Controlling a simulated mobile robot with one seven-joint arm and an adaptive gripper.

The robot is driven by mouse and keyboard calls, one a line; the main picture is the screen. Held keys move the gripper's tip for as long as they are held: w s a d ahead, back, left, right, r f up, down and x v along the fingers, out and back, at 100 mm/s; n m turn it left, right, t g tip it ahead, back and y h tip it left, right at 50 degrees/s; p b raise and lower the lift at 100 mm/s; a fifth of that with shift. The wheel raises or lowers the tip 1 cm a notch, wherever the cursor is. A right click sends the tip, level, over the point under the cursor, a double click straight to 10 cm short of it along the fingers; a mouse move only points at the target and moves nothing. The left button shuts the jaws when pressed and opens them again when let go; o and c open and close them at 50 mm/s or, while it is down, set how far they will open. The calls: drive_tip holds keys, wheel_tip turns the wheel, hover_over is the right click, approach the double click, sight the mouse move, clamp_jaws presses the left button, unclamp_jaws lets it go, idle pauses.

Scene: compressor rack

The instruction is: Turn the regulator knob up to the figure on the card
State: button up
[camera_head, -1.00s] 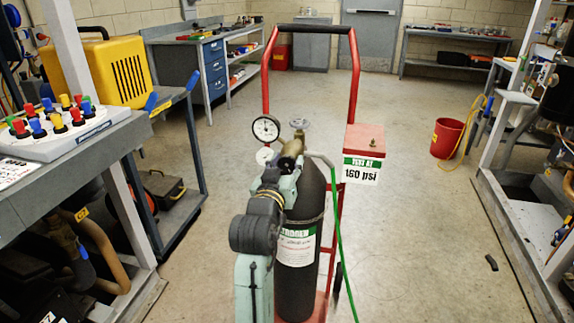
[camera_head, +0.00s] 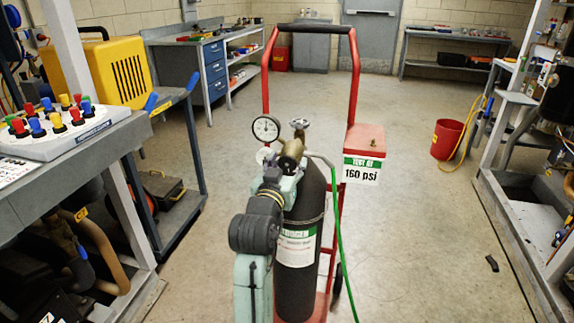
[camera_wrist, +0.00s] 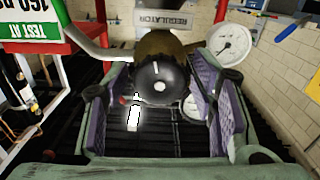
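The regulator's dark round knob (camera_wrist: 158,80), with a white mark on its face, is in the middle of the wrist view. My gripper (camera_wrist: 160,82) is open, with its purple-lined fingers on either side of the knob and gaps visible beside it. In the head view my gripper (camera_head: 285,178) is at the brass regulator (camera_head: 291,155), and my arm hides the knob. The large white gauge (camera_head: 266,128) also shows in the wrist view (camera_wrist: 230,43); its reading is too small to tell. A smaller gauge (camera_wrist: 194,106) is partly hidden by a finger. The card (camera_head: 361,170) reads "TEST AT 160 psi".
The dark cylinder (camera_head: 298,281) stands on a red hand cart (camera_head: 355,75), with a green hose (camera_head: 338,225) hanging down its right side. A bench (camera_head: 95,140) with coloured knobs is at left, and a rack (camera_head: 510,220) is at right.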

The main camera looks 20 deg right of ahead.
drive_tip(key=shift+o, duration=0.4)
drive_tip(key=v, duration=0.7)
drive_tip(key=shift+s+a, duration=0.15)
drive_tip(key=shift+s, duration=0.1)
drive_tip(key=shift+a, duration=0.1)
